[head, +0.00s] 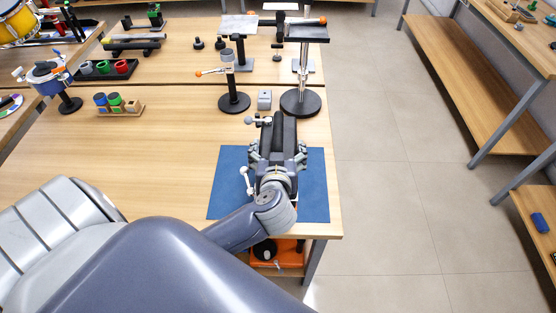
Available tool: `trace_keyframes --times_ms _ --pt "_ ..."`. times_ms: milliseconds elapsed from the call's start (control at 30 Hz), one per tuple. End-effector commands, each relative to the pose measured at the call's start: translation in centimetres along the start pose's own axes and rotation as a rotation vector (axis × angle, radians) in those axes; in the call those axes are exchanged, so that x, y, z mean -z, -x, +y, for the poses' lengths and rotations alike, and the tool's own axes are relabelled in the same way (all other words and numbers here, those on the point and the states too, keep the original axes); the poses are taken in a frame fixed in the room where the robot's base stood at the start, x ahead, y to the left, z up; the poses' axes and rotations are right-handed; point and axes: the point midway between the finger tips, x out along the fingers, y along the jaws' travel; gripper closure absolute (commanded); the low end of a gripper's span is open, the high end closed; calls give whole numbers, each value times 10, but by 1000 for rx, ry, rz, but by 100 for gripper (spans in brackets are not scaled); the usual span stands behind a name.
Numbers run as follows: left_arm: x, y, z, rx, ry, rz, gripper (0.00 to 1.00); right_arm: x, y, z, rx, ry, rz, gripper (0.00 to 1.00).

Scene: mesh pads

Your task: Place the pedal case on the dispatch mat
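The blue dispatch mat (222,195) lies flat at the front right corner of the wooden table. My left gripper (278,125) is above it, with its fingers pointing to the back of the table. A dark, long shape lies between and along the fingers. I cannot tell whether it is the pedal case or part of the gripper, or how far the fingers are closed. No other thing can be clearly made out as the pedal case. My gripper and forearm hide the middle of the mat. My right gripper is not in view.
A round-based stand (234,102), a taller stand (301,101) and a small grey block (264,99) stand behind the mat. A wooden holder with coloured cups (119,107) is at the left. The table's middle is clear. The right table edge runs beside the mat.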

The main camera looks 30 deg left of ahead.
Motion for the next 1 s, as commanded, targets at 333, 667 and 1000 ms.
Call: trace_keyframes --times_ms 333,667,1000 --pt "14 -36 -1 -2 2 8 84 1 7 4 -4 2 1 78" --pt "-17 -49 -1 -1 0 6 84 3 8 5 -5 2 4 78" --pt "-18 -50 0 -2 1 7 84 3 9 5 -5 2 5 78"
